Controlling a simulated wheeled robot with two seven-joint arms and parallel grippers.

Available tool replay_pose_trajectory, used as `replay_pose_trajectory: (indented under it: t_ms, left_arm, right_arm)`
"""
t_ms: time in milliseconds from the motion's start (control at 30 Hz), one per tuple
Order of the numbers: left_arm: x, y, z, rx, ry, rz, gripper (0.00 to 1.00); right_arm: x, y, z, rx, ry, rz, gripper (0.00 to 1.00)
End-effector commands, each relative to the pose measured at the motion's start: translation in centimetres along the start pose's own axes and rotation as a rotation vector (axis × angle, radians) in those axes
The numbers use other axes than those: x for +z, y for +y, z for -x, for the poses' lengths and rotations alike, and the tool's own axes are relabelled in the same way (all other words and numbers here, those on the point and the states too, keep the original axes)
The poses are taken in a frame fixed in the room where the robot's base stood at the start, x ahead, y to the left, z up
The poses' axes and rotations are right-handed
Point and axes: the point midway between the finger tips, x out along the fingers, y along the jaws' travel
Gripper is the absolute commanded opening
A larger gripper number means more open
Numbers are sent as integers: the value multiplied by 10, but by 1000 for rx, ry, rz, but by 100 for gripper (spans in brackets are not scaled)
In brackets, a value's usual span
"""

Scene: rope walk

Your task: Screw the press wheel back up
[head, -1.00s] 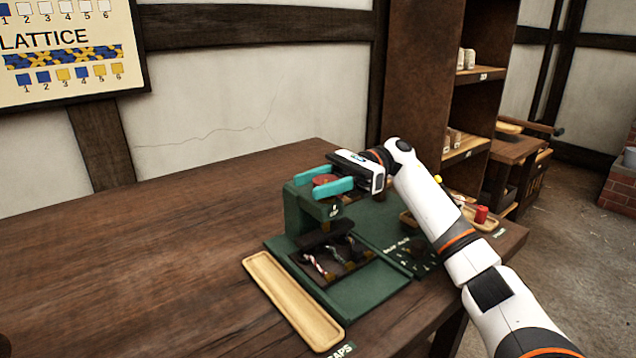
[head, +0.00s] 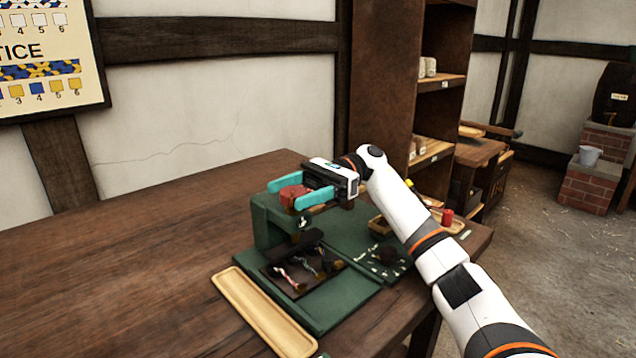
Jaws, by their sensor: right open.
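The press (head: 268,222) is a green frame on a green base on the bench. Its red wheel (head: 291,193) sits on top, partly hidden by my right gripper. My right gripper (head: 284,197) has two turquoise fingers, open, one on the far side and one on the near side of the wheel. I cannot tell whether either finger touches it. Under the frame, a dark press bar (head: 297,246) is above a dark bed with several coloured strands (head: 289,280). My left gripper is not in view.
A long wooden tray (head: 232,291) lies in front of the press. A green board (head: 377,265), a small wooden tray (head: 379,227) and a red spool (head: 447,217) are to its right. A shelf unit (head: 385,90) stands behind. The left of the bench (head: 130,270) is clear.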

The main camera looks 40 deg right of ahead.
Motion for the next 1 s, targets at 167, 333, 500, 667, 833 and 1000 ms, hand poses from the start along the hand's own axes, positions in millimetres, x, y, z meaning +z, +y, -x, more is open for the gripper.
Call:
replay_pose_trajectory:
  t_ms: [167, 333, 500, 667, 833, 1000]
  left_arm:
    - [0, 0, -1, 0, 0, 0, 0]
    - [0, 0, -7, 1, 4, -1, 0]
    - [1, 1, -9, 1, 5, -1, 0]
    - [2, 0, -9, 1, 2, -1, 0]
    - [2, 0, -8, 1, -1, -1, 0]
    - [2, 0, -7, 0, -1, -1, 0]
  right_arm:
    - [-2, 0, 44, 5, 4, 1, 66]
    - [-1, 1, 73, -2, 0, -1, 66]
    - [0, 1, 87, -5, -1, -2, 66]
    - [0, 0, 96, 0, 0, -1, 66]
    - [0, 0, 98, 0, 0, 1, 66]
    - [0, 0, 97, -1, 1, 1, 66]
